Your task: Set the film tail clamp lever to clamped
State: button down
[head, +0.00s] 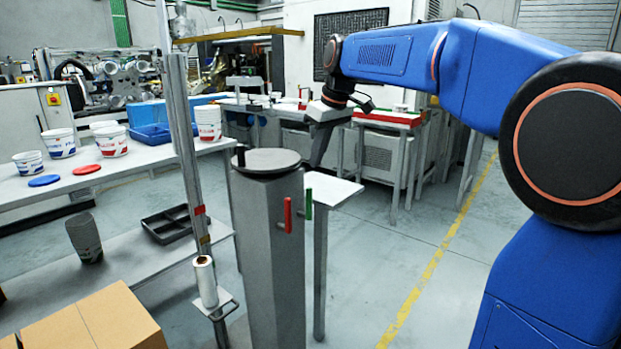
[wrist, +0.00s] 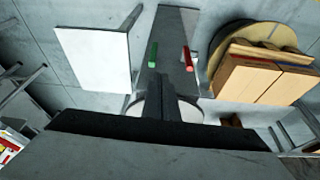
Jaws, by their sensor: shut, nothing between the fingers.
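A grey pedestal (head: 268,240) with a round flat top stands in the middle of the head view. A red lever (head: 287,214) and a green lever (head: 308,204) stand upright on its side, the green one to the right. I cannot tell which is the film tail clamp lever. In the wrist view, the green lever (wrist: 153,54) and the red lever (wrist: 187,58) show just beyond the fingertips. My gripper (head: 317,163) is shut and empty, above and behind the levers in the head view. Its closed fingers (wrist: 160,78) also show in the wrist view, apart from both levers.
A white plate (head: 335,189) on a post stands right of the levers. A film roll (head: 205,281) sits on a small bracket by the mast (head: 184,150). Cardboard boxes (head: 90,325) are at the lower left.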

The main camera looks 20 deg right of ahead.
jog(key=shift+w+d+r+n, duration=0.1)
jog(key=shift+w+r+n, duration=0.1)
jog(key=shift+w, duration=0.65)
jog(key=shift+w+r+n, duration=0.1)
jog(key=shift+w+r, duration=0.05)
jog(key=shift+w, duration=0.7)
jog(key=x, duration=1)
jog(key=shift+s, duration=0.1)
